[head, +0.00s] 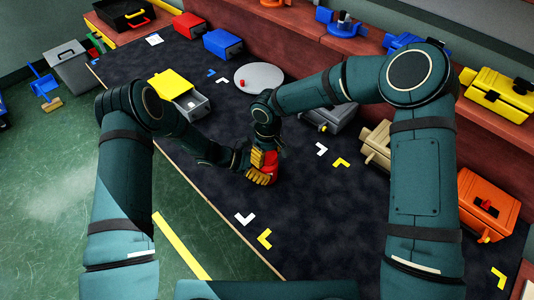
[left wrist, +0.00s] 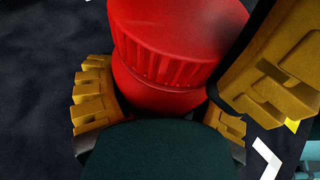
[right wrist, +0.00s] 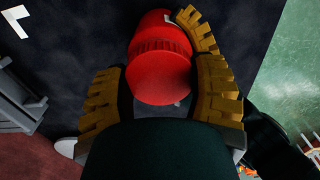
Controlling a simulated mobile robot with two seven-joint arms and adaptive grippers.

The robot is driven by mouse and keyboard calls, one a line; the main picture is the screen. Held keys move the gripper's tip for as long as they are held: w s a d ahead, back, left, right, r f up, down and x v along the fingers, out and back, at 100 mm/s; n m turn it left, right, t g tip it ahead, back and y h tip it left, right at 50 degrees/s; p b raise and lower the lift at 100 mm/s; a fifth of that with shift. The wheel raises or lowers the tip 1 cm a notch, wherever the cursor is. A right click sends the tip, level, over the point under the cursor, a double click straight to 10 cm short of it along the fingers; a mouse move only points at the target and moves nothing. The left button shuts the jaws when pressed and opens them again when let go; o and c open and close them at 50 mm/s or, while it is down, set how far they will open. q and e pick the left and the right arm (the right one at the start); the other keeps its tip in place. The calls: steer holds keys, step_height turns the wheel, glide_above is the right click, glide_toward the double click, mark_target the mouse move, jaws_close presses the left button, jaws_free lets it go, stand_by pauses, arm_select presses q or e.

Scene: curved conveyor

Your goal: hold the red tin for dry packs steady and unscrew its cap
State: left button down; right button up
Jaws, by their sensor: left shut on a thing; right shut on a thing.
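The red tin (head: 269,163) is over the dark worktop near the middle of the head view, partly hidden by my grippers. The left wrist view shows its body (left wrist: 150,97) below a wider, ribbed red cap (left wrist: 175,40), with no clear gap between them. My left gripper (left wrist: 160,115) is shut on the body, one yellow finger on each side. My right gripper (right wrist: 162,98) has its fingers on either side of the cap, shut on it. The right wrist view shows the cap's flat face (right wrist: 160,82). A left-gripper finger (right wrist: 195,30) lies beside the body there.
A grey round plate (head: 259,78) and a yellow-lidded box (head: 170,85) lie behind the grippers. A grey box (head: 340,114), a beige box (head: 377,146) and an orange box (head: 486,205) line the right side. The dark worktop (head: 310,220) in front is clear apart from flat corner marks.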

mark_target(267, 154)
steer(key=n, duration=0.6)
steer(key=shift+n, duration=0.4)
steer(key=shift+r, duration=0.15)
steer(key=shift+r, duration=1)
steer(key=shift+r, duration=2.05)
arm_select(q)
jaws_free()
